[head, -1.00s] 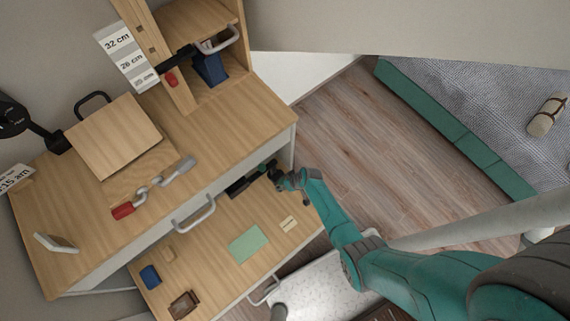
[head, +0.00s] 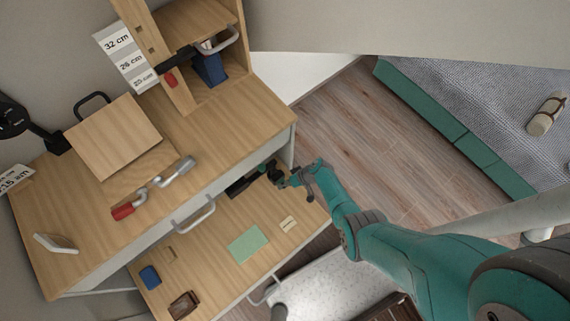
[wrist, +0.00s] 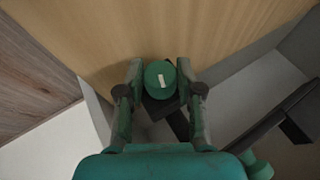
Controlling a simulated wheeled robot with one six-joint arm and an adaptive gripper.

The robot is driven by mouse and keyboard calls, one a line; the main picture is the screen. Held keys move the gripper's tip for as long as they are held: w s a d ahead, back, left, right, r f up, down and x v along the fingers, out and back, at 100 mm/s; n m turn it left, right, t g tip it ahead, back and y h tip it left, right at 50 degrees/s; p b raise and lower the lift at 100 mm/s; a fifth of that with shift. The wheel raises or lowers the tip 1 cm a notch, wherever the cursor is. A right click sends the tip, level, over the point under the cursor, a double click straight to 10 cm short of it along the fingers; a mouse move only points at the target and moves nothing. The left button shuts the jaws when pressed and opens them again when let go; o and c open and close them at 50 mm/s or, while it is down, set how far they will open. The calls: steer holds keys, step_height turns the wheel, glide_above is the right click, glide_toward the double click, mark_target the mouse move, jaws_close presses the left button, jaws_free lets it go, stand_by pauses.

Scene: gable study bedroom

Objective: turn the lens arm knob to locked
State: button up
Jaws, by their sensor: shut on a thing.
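In the wrist view a round green knob (wrist: 160,79) with a short white mark sits on a black mount. The mark is slightly tilted from the picture's upright. My gripper (wrist: 160,72) has one finger on each side of the knob and is shut on it. In the head view my gripper (head: 277,175) is at the right end of the opened drawer, by a black arm piece (head: 240,186). The knob is too small and covered to make out there. No locked label is readable.
A pulled-out drawer (head: 207,254) holds a green pad (head: 247,244), a blue block (head: 150,276) and a brown box (head: 184,305). Open floor (head: 350,140) lies to the right.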

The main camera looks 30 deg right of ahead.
steer(key=shift+y, duration=0.5)
steer(key=o, duration=1.2)
steer(key=shift+d, duration=0.1)
steer(key=shift+c, duration=0.2)
steer(key=shift+d+r, duration=0.1)
steer(key=v, duration=1.1)
steer(key=shift+d+r, duration=0.2)
steer(key=shift+r, duration=0.1)
steer(key=shift+s, duration=0.1)
